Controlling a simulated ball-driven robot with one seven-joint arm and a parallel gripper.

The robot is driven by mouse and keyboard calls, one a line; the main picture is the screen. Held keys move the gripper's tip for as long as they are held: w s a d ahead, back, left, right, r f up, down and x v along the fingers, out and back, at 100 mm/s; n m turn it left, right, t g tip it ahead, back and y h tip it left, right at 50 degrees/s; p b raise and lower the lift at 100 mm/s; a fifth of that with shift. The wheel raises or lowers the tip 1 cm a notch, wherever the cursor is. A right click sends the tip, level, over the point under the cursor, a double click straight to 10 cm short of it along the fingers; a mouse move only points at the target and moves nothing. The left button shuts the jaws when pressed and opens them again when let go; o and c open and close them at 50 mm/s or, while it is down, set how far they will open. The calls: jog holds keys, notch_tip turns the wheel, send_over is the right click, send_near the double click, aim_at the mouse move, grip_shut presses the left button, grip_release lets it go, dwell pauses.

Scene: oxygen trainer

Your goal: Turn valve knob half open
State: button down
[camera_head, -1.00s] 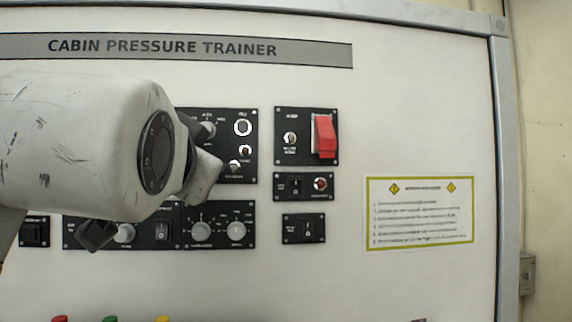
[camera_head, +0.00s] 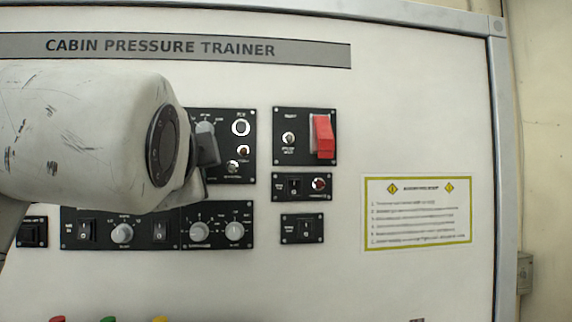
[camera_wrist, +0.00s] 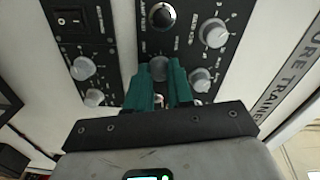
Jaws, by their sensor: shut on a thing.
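My gripper (camera_wrist: 160,80) shows two teal fingers in the wrist view, shut on a small grey knob (camera_wrist: 158,68) on a black panel. The fingers stand on either side of the knob and cover part of it. In the head view my gripper (camera_head: 206,150) is at the black panel, mostly hidden behind my large white wrist. How far the knob is turned cannot be read, and its label is too small to read.
A red guarded switch (camera_head: 323,136) and small switch panels (camera_head: 302,229) lie to the right. A yellow-bordered placard (camera_head: 418,211) is farther right.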

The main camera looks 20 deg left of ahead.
jog(key=shift+m, duration=0.5)
jog(key=c, duration=1)
grip_release()
jog(key=b+v, duration=0.3)
jog(key=v, duration=0.7)
jog(key=shift+s+d+b, duration=0.25)
jog(key=shift+s+b, duration=0.05)
jog(key=shift+b, duration=0.05)
jog(key=shift+f, duration=0.1)
